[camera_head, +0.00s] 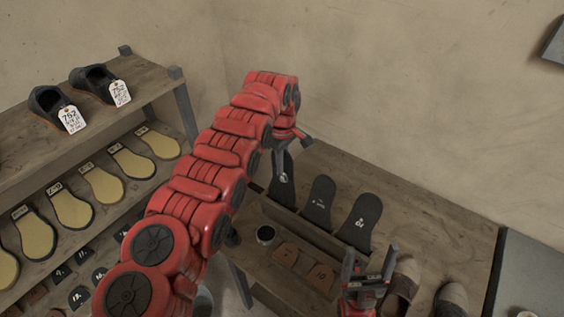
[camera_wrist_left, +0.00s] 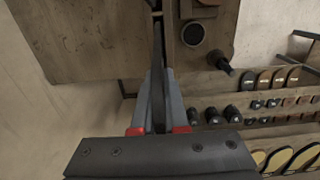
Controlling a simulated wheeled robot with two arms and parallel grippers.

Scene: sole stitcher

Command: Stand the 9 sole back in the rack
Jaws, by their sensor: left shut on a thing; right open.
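My left gripper (camera_head: 281,168) is shut on a dark sole (camera_head: 284,186), upright at the left end of the rack (camera_head: 303,228). The arm hides part of it, and its number is not readable. In the left wrist view the held sole (camera_wrist_left: 157,88) is edge-on between the fingers, its far end at a gap in the wood. I cannot tell whether it rests in the rack. Two other dark soles, a middle one (camera_head: 318,203) and a right one (camera_head: 360,222), stand in the rack. My right gripper (camera_head: 369,264) is open and empty in front of the bench.
A dark cup (camera_head: 266,235) and brown leather pieces (camera_head: 303,268) lie before the rack. Shoes (camera_head: 401,287) sit at the bench's right. A shelf at left holds tagged shoes (camera_head: 95,82) and yellow soles (camera_head: 103,184). The bench top behind the rack is clear.

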